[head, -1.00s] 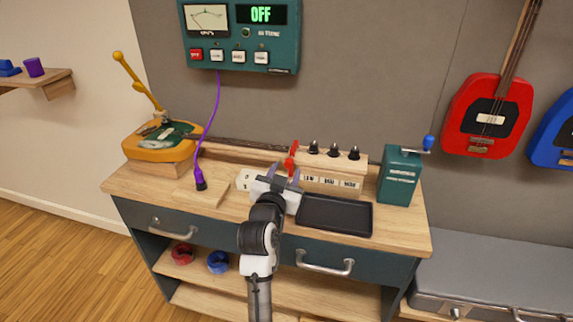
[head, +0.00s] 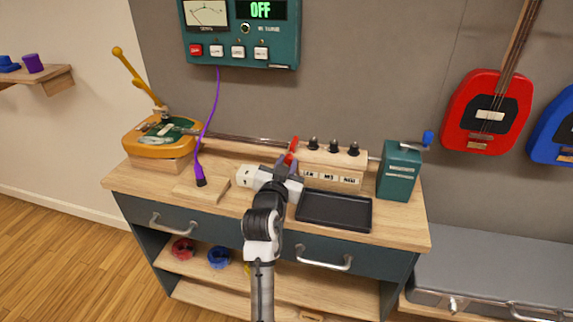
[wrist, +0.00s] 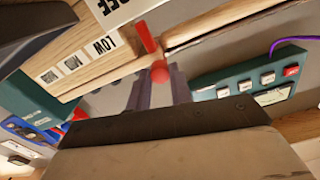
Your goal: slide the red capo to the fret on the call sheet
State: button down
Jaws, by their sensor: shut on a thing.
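The red capo (head: 293,150) stands upright on the neck (head: 245,140) of the yellow guitar (head: 160,138), just left of the wooden box with black knobs. My gripper (head: 287,164) reaches over the bench to the capo. In the wrist view, my gripper's two fingers (wrist: 160,85) are shut on the capo's red rounded end, and its red bar (wrist: 147,38) sticks out beyond them. A white card (head: 245,176), likely the call sheet, is partly hidden behind my gripper. In the wrist view a white card (wrist: 122,7) shows cut-off upside-down letters.
The wooden knob box (head: 331,163) stands close right of my gripper. A black tray (head: 334,210) lies in front of it, and a green crank box (head: 399,170) stands farther right. A purple cable (head: 201,165) hangs to the bench at left.

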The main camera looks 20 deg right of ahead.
jog(key=w+a+b, duration=0.1)
jog(key=w+a, duration=0.1)
jog(key=a, duration=0.1)
jog(key=w+a+b, duration=0.2)
jog(key=a, duration=0.1)
jog(key=w+a+b, duration=0.2)
jog(key=a, duration=0.2)
jog(key=shift+w, duration=0.4)
jog(key=c, duration=1.3)
grip_release()
jog(key=shift+o, duration=0.2)
jog(key=shift+s, duration=0.15)
jog(key=b+v, duration=0.3)
jog(key=v, duration=1)
jog(key=shift+s+a, duration=0.25)
